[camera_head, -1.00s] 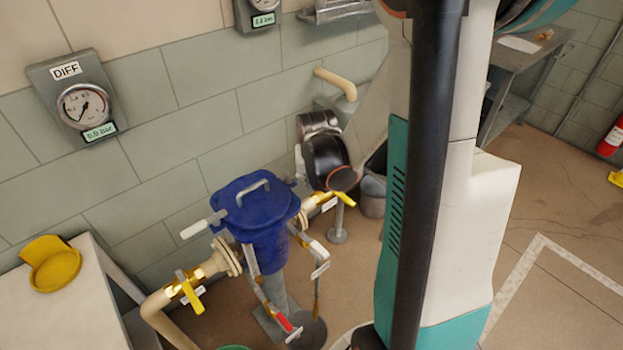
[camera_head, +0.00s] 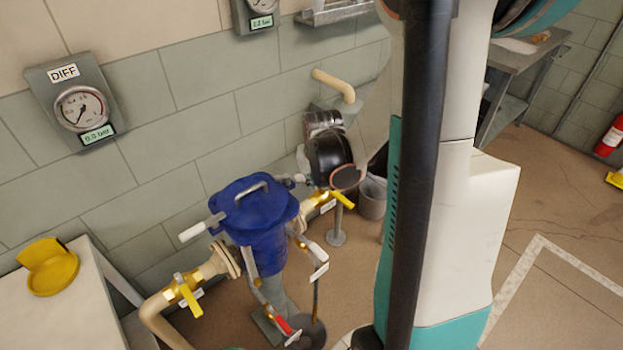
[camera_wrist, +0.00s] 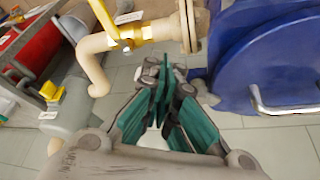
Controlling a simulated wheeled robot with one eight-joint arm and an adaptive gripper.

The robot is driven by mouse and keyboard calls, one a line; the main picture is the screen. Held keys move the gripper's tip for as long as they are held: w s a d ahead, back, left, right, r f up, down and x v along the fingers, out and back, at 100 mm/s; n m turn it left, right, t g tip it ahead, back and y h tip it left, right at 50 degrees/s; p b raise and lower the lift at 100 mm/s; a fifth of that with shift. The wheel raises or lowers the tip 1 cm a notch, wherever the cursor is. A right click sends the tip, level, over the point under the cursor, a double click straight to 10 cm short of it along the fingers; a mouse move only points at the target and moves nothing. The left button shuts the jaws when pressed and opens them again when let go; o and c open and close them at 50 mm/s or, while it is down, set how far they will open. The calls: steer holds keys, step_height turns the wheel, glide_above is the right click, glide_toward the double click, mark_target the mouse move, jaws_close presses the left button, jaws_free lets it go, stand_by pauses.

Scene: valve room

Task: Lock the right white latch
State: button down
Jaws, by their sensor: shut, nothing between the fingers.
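The blue vessel (camera_head: 262,235) stands by the wall with a round blue lid (camera_head: 252,198) and a metal lid handle. A white-handled latch (camera_head: 192,231) sticks out at the lid's left side. Small grey parts (camera_head: 294,180) show at the lid's right edge; I cannot tell whether they are the right latch or my gripper. In the wrist view my gripper (camera_wrist: 163,82) is shut and empty, its green fingers together beside the blue lid (camera_wrist: 275,60). A small grey fitting (camera_wrist: 206,90) lies between the fingertips and the lid. The right latch is not clearly visible.
Cream pipes with yellow-handled valves flank the vessel, the left valve (camera_head: 188,293) and the right valve (camera_head: 322,204). A red-handled drain valve (camera_head: 286,327) is below. A white table (camera_head: 70,310) with a yellow holder stands left. A pressure gauge (camera_head: 80,107) hangs on the wall.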

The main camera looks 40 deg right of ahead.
steer(key=shift+w+d+n+y, duration=0.3)
steer(key=shift+d+n, duration=0.1)
steer(key=shift+n, duration=0.3)
steer(key=shift+w+d+n+y, duration=0.2)
steer(key=shift+w+d+n, duration=0.15)
steer(key=shift+n, duration=0.35)
stand_by(1.3)
steer(key=shift+w+d, duration=0.25)
steer(key=shift+d, duration=0.1)
stand_by(1.9)
